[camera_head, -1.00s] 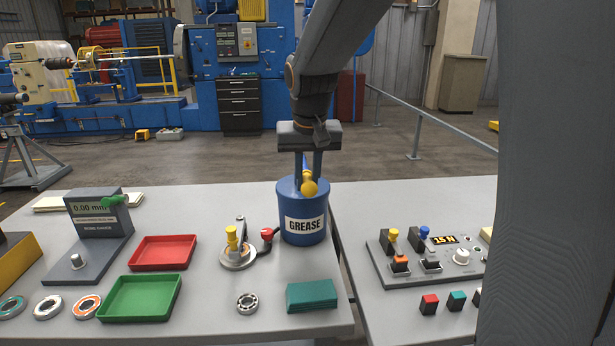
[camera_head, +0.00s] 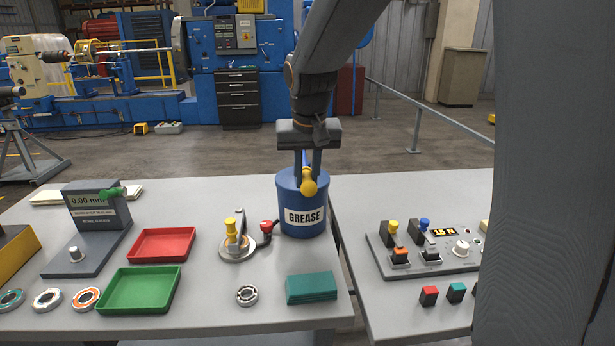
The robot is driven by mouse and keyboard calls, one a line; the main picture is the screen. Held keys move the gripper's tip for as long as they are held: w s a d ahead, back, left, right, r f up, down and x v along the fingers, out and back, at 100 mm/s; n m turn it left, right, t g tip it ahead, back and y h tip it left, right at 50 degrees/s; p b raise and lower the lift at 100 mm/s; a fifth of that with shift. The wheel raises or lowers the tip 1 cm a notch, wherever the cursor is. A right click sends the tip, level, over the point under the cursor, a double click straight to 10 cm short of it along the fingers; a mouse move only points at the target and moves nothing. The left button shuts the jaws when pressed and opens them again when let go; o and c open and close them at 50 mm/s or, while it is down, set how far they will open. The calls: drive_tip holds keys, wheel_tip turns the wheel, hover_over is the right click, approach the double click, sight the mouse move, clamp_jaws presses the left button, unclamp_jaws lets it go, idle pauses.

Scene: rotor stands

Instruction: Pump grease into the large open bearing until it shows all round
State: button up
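A blue can labelled GREASE (camera_head: 302,217) stands near the table's right edge. A blue pump lever with a yellow knob (camera_head: 309,187) rises over it. My gripper (camera_head: 308,168) points down above the can, its fingers on both sides of the lever, seemingly closed on it. A round metal fixture (camera_head: 237,248) with a yellow-topped post and a lever stands left of the can, a red-topped part (camera_head: 266,227) between them. I cannot tell whether a bearing sits in the fixture; no grease is visible there. A bare bearing with visible balls (camera_head: 246,295) lies in front.
A red tray (camera_head: 162,245), a green tray (camera_head: 140,291), several coloured ring bearings (camera_head: 47,299) and a grey gauge (camera_head: 93,215) are to the left. A teal block (camera_head: 312,289) lies in front of the can. A control panel (camera_head: 430,250) is on the right table, past a narrow gap.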

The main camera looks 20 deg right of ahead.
drive_tip(key=shift+r+p, duration=1.65)
drive_tip(key=shift+r, duration=0.5)
drive_tip(key=o, duration=0.9)
drive_tip(key=shift+r, duration=0.1)
drive_tip(key=shift+r+p, duration=2.8)
drive_tip(key=shift+r, duration=0.6)
